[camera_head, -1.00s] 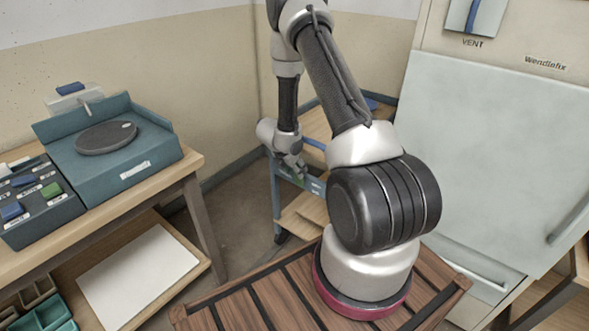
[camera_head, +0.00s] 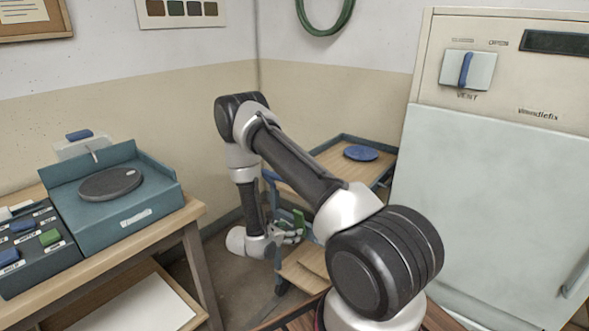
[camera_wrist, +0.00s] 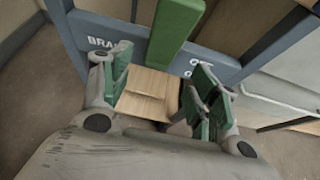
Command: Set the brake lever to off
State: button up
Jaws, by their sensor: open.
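The brake lever (camera_wrist: 176,28) is a green bar on the blue-grey frame of a cart in the wrist view. It tilts slightly right at its top there. A "BRAKE" label (camera_wrist: 108,44) is left of it, and a partly hidden label is to its right. My gripper (camera_wrist: 160,84) is open, with green-padded fingers to the left and right below the lever's near end. No contact with the lever shows.
The cart (camera_head: 345,142) stands in the corner with a blue disc (camera_head: 361,153) on top. A wooden board (camera_wrist: 148,92) lies on its lower shelf. A white cabinet (camera_head: 490,180) is at the right, and a workbench (camera_head: 190,212) with a teal device (camera_head: 125,220) is at the left.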

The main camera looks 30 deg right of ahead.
jog(key=s+a+f+t+h, duration=0.25)
jog(key=a+f+h, duration=0.2)
jog(key=a, duration=0.55)
jog(key=w+d+r+m+g, duration=0.15)
jog(key=r+m+g, duration=0.25)
jog(key=r, duration=0.5)
jog(key=d+r+m+g, duration=0.3)
jog(key=r, duration=0.7)
jog(key=s+d+r+m+g+y, duration=0.1)
jog(key=s+r+m+g+y, duration=0.1)
jog(key=r, duration=0.6)
jog(key=s+d+r+m+g+y, duration=0.1)
jog(key=s+d+r+m+y, duration=0.1)
jog(key=s+r+m, duration=0.3)
jog(key=shift+d+r+g+y, duration=0.15)
jog(key=shift+r+g+y, duration=0.4)
jog(key=shift+r, duration=1.45)
jog(key=shift+f, duration=0.1)
